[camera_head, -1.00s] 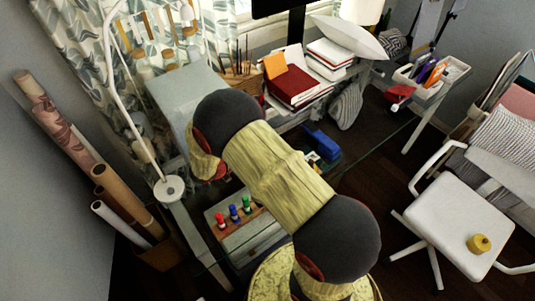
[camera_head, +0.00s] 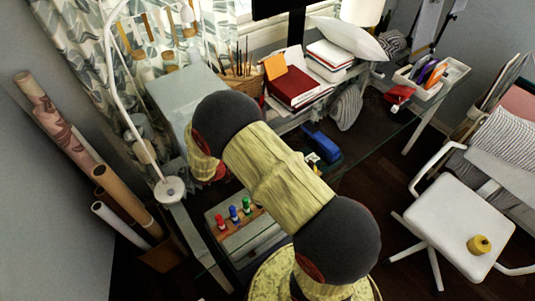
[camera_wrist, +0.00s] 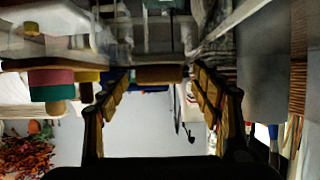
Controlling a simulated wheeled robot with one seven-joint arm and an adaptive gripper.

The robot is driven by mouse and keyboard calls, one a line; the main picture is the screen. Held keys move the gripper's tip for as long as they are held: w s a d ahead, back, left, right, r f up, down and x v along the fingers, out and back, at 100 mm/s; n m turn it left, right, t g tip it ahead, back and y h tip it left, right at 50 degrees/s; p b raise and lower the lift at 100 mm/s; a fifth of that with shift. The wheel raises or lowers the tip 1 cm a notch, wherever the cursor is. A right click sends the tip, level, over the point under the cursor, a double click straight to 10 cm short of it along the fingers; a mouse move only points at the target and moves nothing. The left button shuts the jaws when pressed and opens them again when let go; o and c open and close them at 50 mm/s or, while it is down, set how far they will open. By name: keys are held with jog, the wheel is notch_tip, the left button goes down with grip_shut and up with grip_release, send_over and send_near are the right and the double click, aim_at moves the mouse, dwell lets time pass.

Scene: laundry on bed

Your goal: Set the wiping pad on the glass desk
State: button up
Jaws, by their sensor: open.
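A blue block (camera_head: 321,143), which looks like the wiping pad, lies to the right of my arm in the head view. It appears to be on the glass desk (camera_head: 375,150), whose clear top shows the dark floor; I cannot be sure of the contact. My gripper (camera_wrist: 160,100) shows in the wrist view with its two fingers well apart and nothing clearly held between them. A brown block-like thing (camera_wrist: 160,74) shows beyond the fingers. In the head view my forearm hides the gripper.
A marker holder (camera_head: 233,212) stands left of my arm. Red books (camera_head: 293,86), a white pillow (camera_head: 349,38) and a white tray (camera_head: 440,78) line the back. A lamp base (camera_head: 169,189) stands at left. A white chair (camera_head: 455,225) stands at right.

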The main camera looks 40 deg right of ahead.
jog(key=p+v, duration=0.3)
jog(key=v, duration=0.8)
jog(key=shift+a+r+p, duration=0.1)
jog(key=shift+a+p, duration=0.25)
